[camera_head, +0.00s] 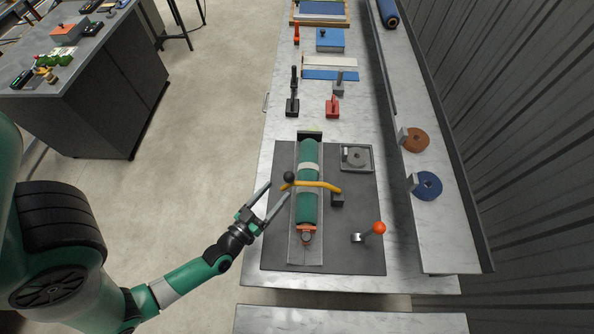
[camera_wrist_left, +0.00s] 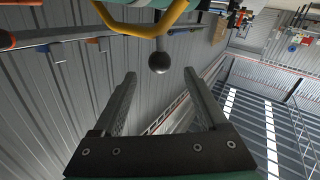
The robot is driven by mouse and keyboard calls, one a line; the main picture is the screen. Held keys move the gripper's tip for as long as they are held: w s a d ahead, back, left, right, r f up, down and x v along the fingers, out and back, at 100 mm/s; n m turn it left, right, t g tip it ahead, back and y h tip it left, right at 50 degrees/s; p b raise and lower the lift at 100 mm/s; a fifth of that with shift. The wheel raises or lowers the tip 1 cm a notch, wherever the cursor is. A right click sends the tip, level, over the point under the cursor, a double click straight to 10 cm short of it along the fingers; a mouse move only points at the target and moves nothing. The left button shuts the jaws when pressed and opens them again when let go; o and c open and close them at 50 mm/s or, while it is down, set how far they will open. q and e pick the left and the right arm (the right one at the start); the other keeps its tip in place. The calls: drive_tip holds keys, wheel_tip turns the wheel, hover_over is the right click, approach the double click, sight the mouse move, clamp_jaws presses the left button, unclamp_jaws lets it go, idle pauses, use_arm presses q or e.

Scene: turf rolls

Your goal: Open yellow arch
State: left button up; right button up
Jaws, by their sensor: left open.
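The yellow arch (camera_head: 318,185) lies across a green turf roll (camera_head: 307,209) that rests lengthwise on a dark mat. A black ball knob (camera_head: 289,177) sits at the arch's left end, and a dark block stands at its right end. My left gripper (camera_head: 279,190) is open beside the knob, its fingers pointing toward it. In the left wrist view, the knob (camera_wrist_left: 160,62) hangs ahead of the two open fingers, apart from them, with the yellow arch (camera_wrist_left: 145,25) above it. No right gripper shows in either view.
On the dark mat (camera_head: 355,258) stand an orange-knobbed lever (camera_head: 379,228) and a square grey plate with a disc (camera_head: 357,158). Brown (camera_head: 415,139) and blue (camera_head: 427,185) tape rolls sit on the right ledge.

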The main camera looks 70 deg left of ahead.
sight(314, 184)
use_arm(q)
drive_tip(key=b+x, duration=0.1)
drive_tip(key=x, duration=0.9)
drive_tip(key=shift+w, duration=0.25)
drive_tip(key=shift+a+r, duration=0.1)
clamp_jaws()
idle(0.8)
